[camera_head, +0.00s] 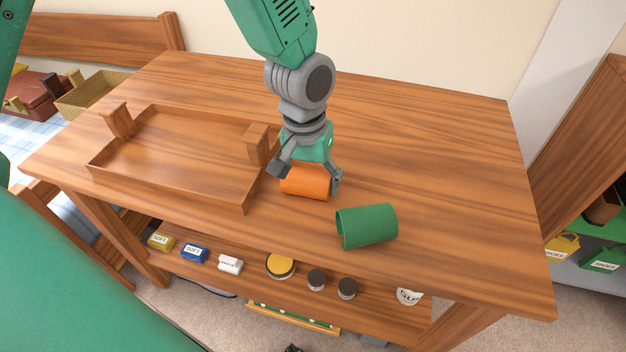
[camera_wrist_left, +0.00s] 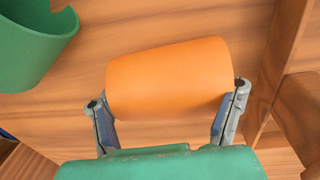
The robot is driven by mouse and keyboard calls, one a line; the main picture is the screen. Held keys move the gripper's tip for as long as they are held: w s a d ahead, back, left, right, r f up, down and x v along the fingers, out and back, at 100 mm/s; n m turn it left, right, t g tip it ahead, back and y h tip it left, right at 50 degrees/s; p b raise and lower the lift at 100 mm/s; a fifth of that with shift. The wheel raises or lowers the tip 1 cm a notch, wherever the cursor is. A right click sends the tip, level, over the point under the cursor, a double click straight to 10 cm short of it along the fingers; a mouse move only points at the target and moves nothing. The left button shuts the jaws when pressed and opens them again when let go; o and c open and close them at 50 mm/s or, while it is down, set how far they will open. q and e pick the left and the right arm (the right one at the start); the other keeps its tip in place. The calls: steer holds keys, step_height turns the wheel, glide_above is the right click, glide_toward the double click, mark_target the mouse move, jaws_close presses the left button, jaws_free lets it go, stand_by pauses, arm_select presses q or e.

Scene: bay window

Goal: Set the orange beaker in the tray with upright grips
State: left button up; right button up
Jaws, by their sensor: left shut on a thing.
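The orange beaker (camera_head: 306,181) lies on its side on the wooden table, just right of the tray. My left gripper (camera_head: 307,178) reaches down from above and is shut on it, with one finger at each end. The left wrist view shows the orange beaker (camera_wrist_left: 168,78) between the two fingers (camera_wrist_left: 168,112). The tray (camera_head: 180,158) is a shallow wooden one with an upright grip block at its left end (camera_head: 116,119) and another at its right end (camera_head: 257,143). It looks empty. My right gripper does not show.
A green beaker (camera_head: 367,226) lies on its side to the right of the orange one, near the table's front edge. The table (camera_head: 430,150) is clear at the back and right. A lower shelf holds small boxes (camera_head: 194,254) and several round jars.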

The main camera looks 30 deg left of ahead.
mark_target(308, 169)
arm_select(q)
steer(key=o, duration=1.7)
steer(key=shift+d, duration=0.1)
steer(key=shift+o, duration=0.2)
steer(key=r+p, duration=0.1)
steer(key=r, duration=0.2)
steer(key=r+p, duration=0.1)
steer(key=r, duration=0.3)
steer(key=a+r+p, duration=0.1)
steer(key=r+p, duration=0.1)
steer(key=r, duration=0.2)
steer(key=shift+r, duration=0.5)
steer(key=shift+s, duration=0.1)
steer(key=shift+c, duration=0.4)
